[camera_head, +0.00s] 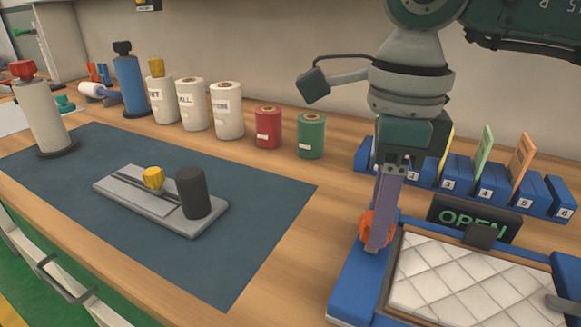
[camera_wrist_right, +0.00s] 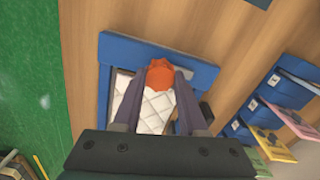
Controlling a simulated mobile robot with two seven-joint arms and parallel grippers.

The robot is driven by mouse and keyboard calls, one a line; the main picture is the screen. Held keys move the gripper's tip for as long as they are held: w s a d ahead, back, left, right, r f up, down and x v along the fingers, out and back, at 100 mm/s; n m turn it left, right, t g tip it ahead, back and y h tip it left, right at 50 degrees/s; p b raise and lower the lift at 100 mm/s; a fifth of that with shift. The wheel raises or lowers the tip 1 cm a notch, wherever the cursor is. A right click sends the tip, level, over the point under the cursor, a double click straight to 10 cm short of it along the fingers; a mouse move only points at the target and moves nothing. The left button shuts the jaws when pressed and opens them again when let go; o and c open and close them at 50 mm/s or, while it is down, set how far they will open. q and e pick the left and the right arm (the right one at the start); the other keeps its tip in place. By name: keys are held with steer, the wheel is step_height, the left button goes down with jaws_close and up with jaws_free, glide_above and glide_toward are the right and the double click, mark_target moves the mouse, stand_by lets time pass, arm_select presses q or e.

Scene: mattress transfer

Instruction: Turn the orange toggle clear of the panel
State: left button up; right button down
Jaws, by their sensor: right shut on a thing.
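The orange toggle (camera_head: 368,228) sits on the blue frame (camera_head: 352,285) at its back left corner, beside the white quilted panel (camera_head: 450,285). My right gripper (camera_head: 376,240) points down and is shut on the toggle. In the right wrist view the orange toggle (camera_wrist_right: 160,73) shows between the two fingertips of my right gripper (camera_wrist_right: 160,82), with the quilted panel (camera_wrist_right: 155,108) behind. Part of the toggle is hidden by the fingers. A dark clamp piece (camera_head: 480,236) rests at the panel's back edge. My left gripper is not in view.
An OPEN sign (camera_head: 465,220) stands behind the panel. Blue numbered bins (camera_head: 490,180) with coloured cards line the back right. Red (camera_head: 268,127) and green (camera_head: 311,136) rolls stand further left. A dark mat (camera_head: 250,240) holds a grey fixture (camera_head: 130,192); much of the mat is bare.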

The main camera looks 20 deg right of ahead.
steer(key=shift+r, duration=0.1)
steer(key=shift+c, duration=2.2)
jaws_free()
step_height(320, 180, up, 10)
steer(key=shift+a, duration=0.1)
